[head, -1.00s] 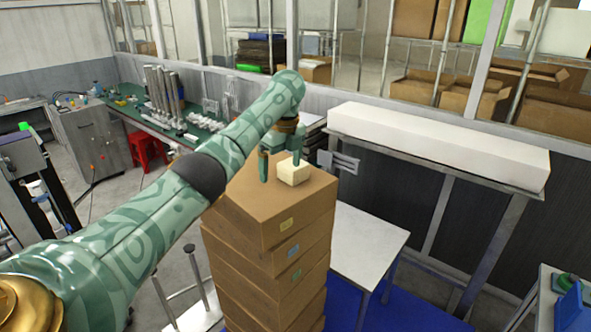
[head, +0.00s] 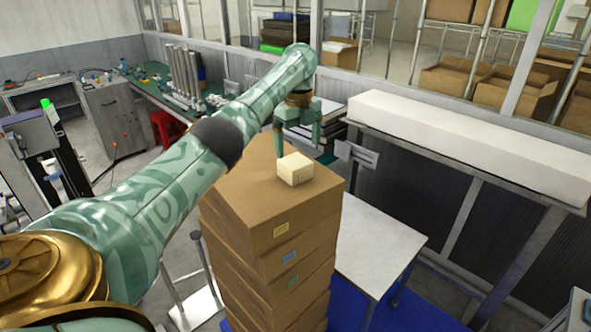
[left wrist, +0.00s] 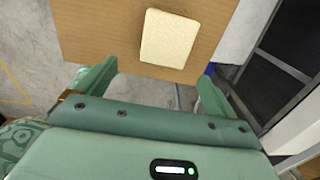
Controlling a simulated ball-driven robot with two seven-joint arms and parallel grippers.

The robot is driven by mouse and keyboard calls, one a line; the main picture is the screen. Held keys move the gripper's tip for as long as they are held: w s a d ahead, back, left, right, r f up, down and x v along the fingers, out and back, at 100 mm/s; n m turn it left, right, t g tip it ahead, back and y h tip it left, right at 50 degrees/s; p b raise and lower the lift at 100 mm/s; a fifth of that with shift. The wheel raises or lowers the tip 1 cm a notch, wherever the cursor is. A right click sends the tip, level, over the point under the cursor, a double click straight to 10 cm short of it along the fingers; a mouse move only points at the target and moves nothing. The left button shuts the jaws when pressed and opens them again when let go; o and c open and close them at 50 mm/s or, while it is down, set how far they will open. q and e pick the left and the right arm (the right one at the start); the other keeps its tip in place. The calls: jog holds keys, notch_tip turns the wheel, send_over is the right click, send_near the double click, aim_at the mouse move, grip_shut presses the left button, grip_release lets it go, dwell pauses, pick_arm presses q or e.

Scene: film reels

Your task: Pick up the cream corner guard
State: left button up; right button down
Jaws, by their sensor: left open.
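The cream corner guard (head: 295,169) is a small pale block lying on top of a stack of brown cardboard boxes (head: 240,205). In the left wrist view the guard (left wrist: 168,38) lies on the box top, ahead of the fingers and between their lines. My left gripper (head: 296,148) is open and empty, with its fingers pointing down behind and a little above the guard. In the left wrist view its two fingers (left wrist: 150,82) are spread wider than the guard. I cannot tell whether a finger touches it. My right gripper is not in view.
A white table (head: 375,240) stands right of the stack. A long white block (head: 470,145) lies on a metal-framed bench further right. A green workbench (head: 150,85) and a red stool (head: 165,128) are behind left. The box top around the guard is bare.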

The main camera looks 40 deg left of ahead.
aim_at(301, 165)
pick_arm(q)
jog(key=f, duration=0.3)
jog(key=shift+w+f, duration=0.2)
jog(key=shift+f, duration=0.05)
jog(key=shift+w+f, duration=0.15)
jog(key=shift+f, duration=0.5)
jog(key=f, duration=0.3)
jog(key=shift+d+f, duration=0.25)
jog(key=shift+f, duration=0.6)
jog(key=c, duration=1.1)
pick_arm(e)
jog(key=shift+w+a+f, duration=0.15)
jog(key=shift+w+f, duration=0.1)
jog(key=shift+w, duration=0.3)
